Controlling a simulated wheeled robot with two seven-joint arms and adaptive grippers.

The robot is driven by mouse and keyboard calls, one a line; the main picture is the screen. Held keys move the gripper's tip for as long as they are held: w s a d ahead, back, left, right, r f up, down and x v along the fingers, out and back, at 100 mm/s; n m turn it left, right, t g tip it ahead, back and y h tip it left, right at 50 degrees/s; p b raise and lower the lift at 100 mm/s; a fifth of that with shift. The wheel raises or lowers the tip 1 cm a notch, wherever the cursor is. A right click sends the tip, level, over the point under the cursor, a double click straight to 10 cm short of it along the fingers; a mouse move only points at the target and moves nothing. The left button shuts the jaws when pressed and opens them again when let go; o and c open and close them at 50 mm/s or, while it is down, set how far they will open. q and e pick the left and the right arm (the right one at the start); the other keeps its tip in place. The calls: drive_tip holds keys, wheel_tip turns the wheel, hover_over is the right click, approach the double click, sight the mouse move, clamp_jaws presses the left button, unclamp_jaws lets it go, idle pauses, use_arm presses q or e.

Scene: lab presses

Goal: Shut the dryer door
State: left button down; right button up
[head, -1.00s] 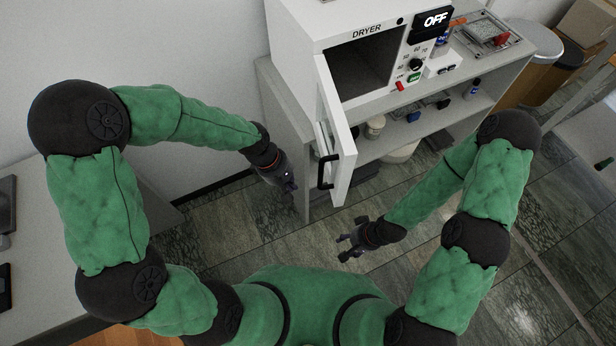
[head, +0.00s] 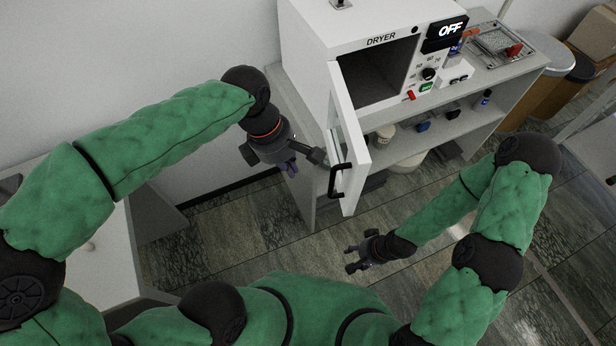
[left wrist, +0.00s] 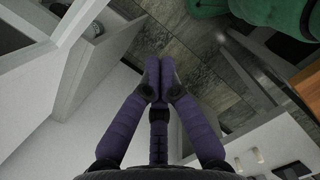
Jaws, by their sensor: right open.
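The white dryer (head: 375,38) stands on a grey cabinet, and its dark chamber shows. Its door (head: 352,135) is swung wide open toward me, hinged at the chamber's left side, with a black handle (head: 336,180) on its outer face. My left gripper (head: 291,168) is just left of the door, near the handle, and looks apart from it. In the left wrist view its purple fingertips (left wrist: 159,78) are together with nothing seen between them; a pale panel, likely the door, stands to the left. My right gripper (head: 358,258) is open and empty, low and right of the door.
The dryer's control panel has an OFF display (head: 450,29). A bin (head: 545,75) stands at the right. The tiled floor (head: 215,240) before the cabinet is clear; a white table (head: 105,260) is at the left.

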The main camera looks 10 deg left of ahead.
use_arm(q)
drive_tip(key=w+d+f+b, duration=0.1)
drive_tip(key=d+f+b, duration=0.2)
drive_tip(key=d+f, duration=0.3)
drive_tip(key=x, duration=0.3)
drive_tip(key=shift+a+f, duration=0.2)
use_arm(e)
wheel_tip(320, 180, down, 4)
drive_tip(key=shift+r, duration=0.25)
